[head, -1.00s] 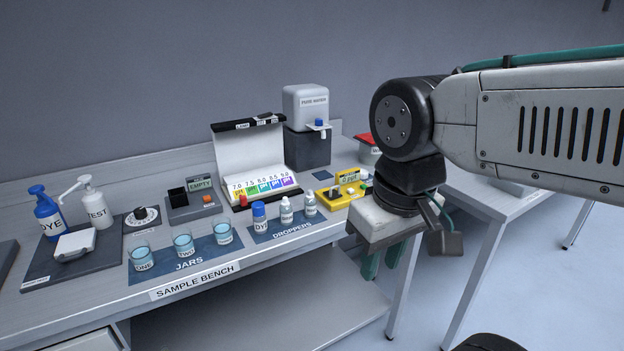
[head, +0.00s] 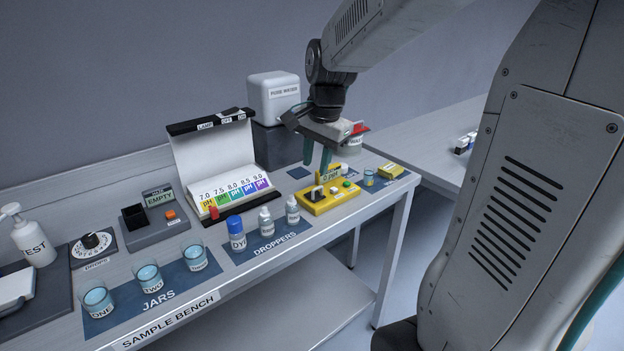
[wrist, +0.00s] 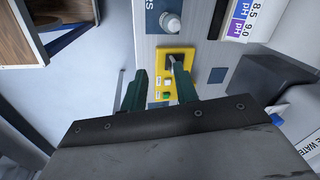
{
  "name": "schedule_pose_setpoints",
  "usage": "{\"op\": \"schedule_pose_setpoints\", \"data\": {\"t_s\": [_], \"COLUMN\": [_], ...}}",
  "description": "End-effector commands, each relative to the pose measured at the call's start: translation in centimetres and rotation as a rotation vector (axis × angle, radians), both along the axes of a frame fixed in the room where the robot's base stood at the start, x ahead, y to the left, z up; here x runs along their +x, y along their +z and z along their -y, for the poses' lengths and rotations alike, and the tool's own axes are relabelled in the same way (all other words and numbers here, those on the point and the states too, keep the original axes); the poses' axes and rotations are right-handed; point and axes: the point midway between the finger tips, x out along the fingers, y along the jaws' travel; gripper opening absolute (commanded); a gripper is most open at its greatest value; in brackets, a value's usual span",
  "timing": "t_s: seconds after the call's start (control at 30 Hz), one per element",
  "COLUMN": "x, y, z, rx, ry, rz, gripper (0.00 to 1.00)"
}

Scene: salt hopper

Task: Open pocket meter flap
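The yellow pocket meter (head: 343,197) lies on the bench to the right of the dropper bottles. A dark block (head: 317,193) on its left part may be the flap, but its state is too small to tell. A small pH readout and a green button show beside it. My gripper (head: 316,165) is above and behind the meter, fingers pointing down, with a gap between its two green fingers and nothing held. In the wrist view the meter (wrist: 179,54) shows beyond and between the fingers, partly hidden by them.
The lit pH color chart (head: 212,157) and the pure water tank (head: 273,98) stand behind. The bench's front edge is close to the meter.

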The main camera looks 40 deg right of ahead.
Motion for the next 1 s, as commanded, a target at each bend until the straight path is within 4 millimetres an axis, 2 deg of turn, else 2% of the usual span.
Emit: {"op": "schedule_pose_setpoints", "data": {"t_s": [0.03,0.1,0.27,0.37,0.7,0.83,1.0], "x": [1.2,2.4,3.8,4.1,5.0,5.2,5.3], "y": [-0.7,-1.4,-2.5,-3.4,-8.5,-9.6,-9.9], "z": [1.4,2.9,4.6,4.7,4.7,4.7,4.7], "rx": [0.014,0.028,0.045,0.048,0.046,0.046,0.045], "ry": [-0.077,-0.165,-0.267,-0.281,-0.276,-0.276,-0.277], "rz": [-0.002,0.004,0.010,0.011,0.010,0.010,0.013], "gripper": [0.30,0.30,0.30,0.30,0.30,0.30,0.30]}}
